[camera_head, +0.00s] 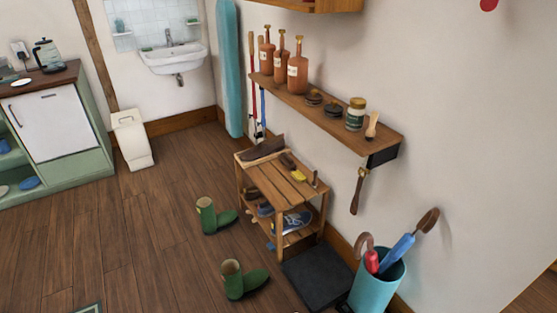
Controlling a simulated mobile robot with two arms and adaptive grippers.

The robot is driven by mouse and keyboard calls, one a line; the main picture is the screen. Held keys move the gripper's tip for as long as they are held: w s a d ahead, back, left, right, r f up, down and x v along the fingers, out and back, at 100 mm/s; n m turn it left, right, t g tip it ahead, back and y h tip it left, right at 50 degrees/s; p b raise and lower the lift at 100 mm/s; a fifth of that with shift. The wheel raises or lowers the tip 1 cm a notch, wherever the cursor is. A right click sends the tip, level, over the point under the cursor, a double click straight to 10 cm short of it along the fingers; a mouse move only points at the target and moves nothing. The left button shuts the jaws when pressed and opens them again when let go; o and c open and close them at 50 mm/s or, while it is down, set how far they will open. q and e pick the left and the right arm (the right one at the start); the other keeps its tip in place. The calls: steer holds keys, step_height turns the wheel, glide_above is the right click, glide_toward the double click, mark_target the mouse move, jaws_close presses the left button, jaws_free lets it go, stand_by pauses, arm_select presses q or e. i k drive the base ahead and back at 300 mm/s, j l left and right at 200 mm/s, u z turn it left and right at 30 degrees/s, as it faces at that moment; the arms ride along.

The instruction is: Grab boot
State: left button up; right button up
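Two green boots stand upright and apart on the wooden floor in the head view. One boot (213,216) is farther back, left of the slatted wooden rack. The other boot (243,280) is nearer, at the bottom of the picture, left of the dark mat. Both have their toes pointing right and lighter openings on top. Neither of my grippers shows in this view.
A wooden shoe rack (285,188) with shoes and brushes stands against the right wall. A dark mat (318,275) and a teal umbrella bin (376,284) are nearby. A wall shelf (330,118) overhangs the rack. The floor (110,245) left of the boots is clear.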

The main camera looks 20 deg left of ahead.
mark_target(238, 287)
steer(key=u, duration=1.05)
steer(key=i+j+z, duration=0.15)
steer(key=z, duration=0.3)
steer(key=i+j+z, duration=0.1)
steer(key=z, duration=0.3)
steer(key=j+z, duration=0.3)
steer(key=z, duration=0.15)
steer(key=i+j, duration=0.05)
